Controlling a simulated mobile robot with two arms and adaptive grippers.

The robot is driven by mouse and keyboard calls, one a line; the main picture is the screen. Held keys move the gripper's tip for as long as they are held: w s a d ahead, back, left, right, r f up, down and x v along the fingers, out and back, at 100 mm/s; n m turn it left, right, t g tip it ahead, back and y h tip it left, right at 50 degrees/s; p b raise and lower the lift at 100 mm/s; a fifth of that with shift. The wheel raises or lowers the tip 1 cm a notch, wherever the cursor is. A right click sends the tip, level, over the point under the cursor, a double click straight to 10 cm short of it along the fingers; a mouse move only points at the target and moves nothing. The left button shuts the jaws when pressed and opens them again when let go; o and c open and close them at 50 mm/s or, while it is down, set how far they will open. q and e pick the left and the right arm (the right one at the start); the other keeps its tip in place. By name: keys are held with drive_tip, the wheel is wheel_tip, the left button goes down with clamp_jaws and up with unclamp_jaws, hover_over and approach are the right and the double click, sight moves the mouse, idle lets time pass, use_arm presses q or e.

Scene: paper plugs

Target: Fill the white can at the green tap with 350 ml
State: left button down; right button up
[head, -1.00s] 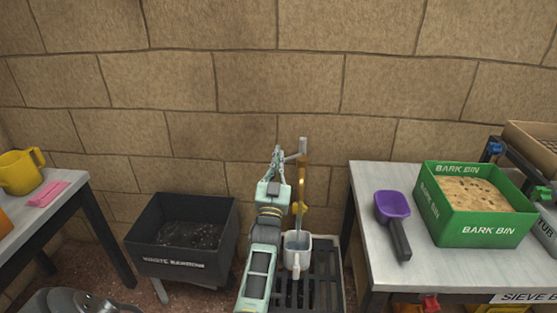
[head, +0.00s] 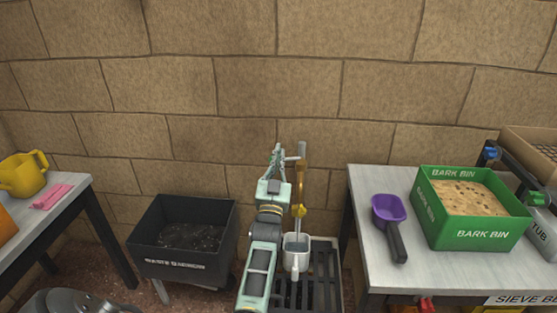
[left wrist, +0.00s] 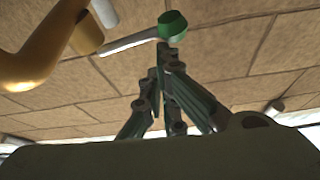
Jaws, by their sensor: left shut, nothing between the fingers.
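The white can (head: 291,261) stands upright on the drain grate below the brass tap pipe (head: 303,180), its handle toward me. The inside of the can looks grey-blue; I cannot tell the water level or whether water is running. The tap's pale lever (left wrist: 128,42) ends in a green knob (left wrist: 172,25), seen in the left wrist view. My left gripper (head: 277,150) is shut and empty, its tips close beside the lever's end. In the left wrist view its fingertips (left wrist: 160,48) are just below the knob; I cannot tell whether they touch. My right gripper is not in view.
A dark waste barrow (head: 150,240) stands left of the grate (head: 325,262). The right table (head: 365,225) holds a purple scoop (head: 388,208) and a green bark bin (head: 482,236). A yellow jug (head: 22,177) and pink cloth (head: 52,196) are on the left table.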

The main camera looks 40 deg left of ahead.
use_arm(q)
drive_tip(key=r+v, duration=0.1)
drive_tip(key=v, duration=0.8)
drive_tip(key=shift+s+d+p, duration=0.3)
drive_tip(key=shift+s+p, duration=0.15)
drive_tip(key=shift+s, duration=0.05)
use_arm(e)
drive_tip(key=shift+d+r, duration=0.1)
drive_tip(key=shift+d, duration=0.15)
use_arm(q)
drive_tip(key=shift+r, duration=0.15)
